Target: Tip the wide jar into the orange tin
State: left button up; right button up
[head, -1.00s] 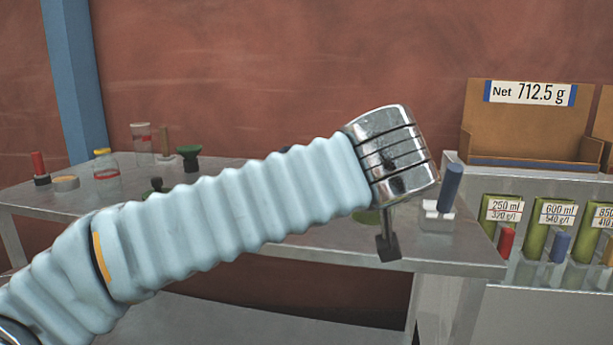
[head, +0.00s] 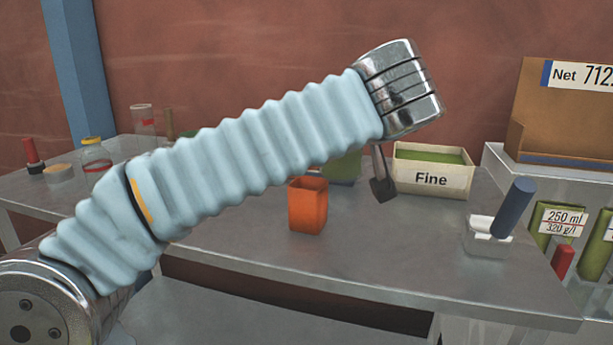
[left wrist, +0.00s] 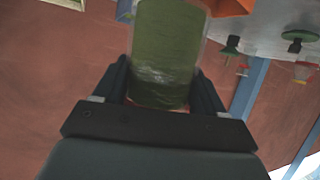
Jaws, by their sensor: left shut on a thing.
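The orange tin (head: 308,207) stands upright on the metal table in the head view, below my left forearm. Its edge also shows at the top of the left wrist view (left wrist: 232,5). In the left wrist view, my left gripper (left wrist: 163,92) is shut on the wide jar (left wrist: 165,50), a clear jar with green powder. The jar's far end runs out of the picture, beside the tin's edge. In the head view my arm hides the grip; I cannot tell whether the green patch behind it is the jar. My right gripper is not in view.
A box of green powder marked Fine (head: 432,172) stands behind and right of the tin. A blue-handled tool (head: 513,207) stands at the table's right. Labelled green containers (head: 555,222) line the right side. Small jars and tools stand at far left. The table front is clear.

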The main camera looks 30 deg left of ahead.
pick_arm(q)
jog(key=shift+d+f+n+h, duration=0.1)
jog(key=shift+d+n+h, duration=0.1)
jog(key=shift+n+h, duration=0.7)
jog(key=shift+h, duration=0.2)
jog(key=f, duration=0.2)
jog(key=f+b, duration=0.1)
jog(key=f, duration=0.1)
jog(key=shift+d, duration=0.3)
jog(key=shift+d+r+n+h+p, duration=0.1)
jog(key=shift+r+n+h+p, duration=0.5)
jog(key=shift+r+h+p, duration=0.15)
jog(key=shift+d+f, duration=0.1)
jog(key=shift+f, duration=0.15)
